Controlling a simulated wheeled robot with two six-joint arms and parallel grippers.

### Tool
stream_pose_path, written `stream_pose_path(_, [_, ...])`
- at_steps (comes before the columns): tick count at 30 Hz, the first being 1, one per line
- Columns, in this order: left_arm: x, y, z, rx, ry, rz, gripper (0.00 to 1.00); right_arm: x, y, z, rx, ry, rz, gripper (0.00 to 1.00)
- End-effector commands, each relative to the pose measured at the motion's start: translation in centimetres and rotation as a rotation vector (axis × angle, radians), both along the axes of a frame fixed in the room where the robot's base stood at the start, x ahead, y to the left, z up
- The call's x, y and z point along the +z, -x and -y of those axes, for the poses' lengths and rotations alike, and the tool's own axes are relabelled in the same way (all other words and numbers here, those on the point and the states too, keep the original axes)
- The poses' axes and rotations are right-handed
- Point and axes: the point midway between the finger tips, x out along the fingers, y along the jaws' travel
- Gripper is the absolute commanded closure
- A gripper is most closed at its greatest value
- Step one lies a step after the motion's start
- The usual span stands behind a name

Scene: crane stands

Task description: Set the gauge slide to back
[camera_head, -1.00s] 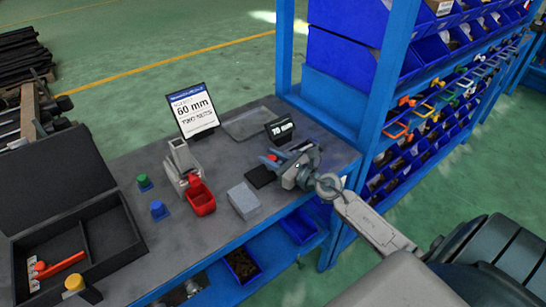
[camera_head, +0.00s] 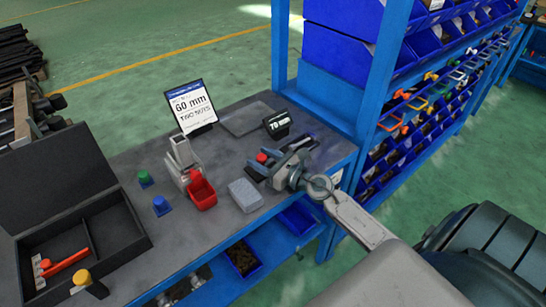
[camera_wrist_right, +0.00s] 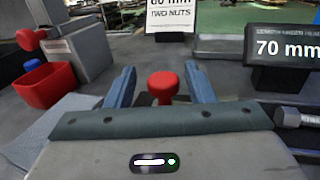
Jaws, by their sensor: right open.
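A red knob (camera_head: 262,158), which looks like the gauge slide's handle, stands at the right part of the workbench beside a dark flat piece. My right gripper (camera_head: 265,166) is open at the knob. In the right wrist view the red knob (camera_wrist_right: 163,85) shows between the two blue-grey fingers of the right gripper (camera_wrist_right: 161,88), with gaps on both sides. The knob's base is hidden behind the gripper body. A small black display (camera_head: 277,125) reads 70 mm; it also shows in the wrist view (camera_wrist_right: 285,47). My left gripper is not in view.
A 60 mm, two nuts sign (camera_head: 190,107) stands behind. A red bin (camera_head: 201,193) and a grey block (camera_head: 245,195) are left of the gripper. A silver-headed bolt-like part (camera_wrist_right: 290,117) lies to its right. A blue rack post (camera_head: 378,75) rises at the right.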

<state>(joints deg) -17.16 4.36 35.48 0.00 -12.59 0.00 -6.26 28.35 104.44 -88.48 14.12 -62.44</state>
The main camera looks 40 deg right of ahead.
Motion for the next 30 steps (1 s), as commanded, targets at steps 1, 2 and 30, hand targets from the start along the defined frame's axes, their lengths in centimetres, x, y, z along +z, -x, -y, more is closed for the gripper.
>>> stream_pose_path(1, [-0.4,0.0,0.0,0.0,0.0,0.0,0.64,-0.3,0.6,0.2,0.001,0.005,-0.001,0.51])
stream_pose_path(2, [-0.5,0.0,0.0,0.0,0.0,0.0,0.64,-0.3,1.0,0.3,0.002,0.005,-0.001,0.51])
stream_pose_path(30, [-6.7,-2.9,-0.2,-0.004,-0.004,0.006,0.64,-0.2,9.4,3.1,0.003,0.003,-0.001,0.51])
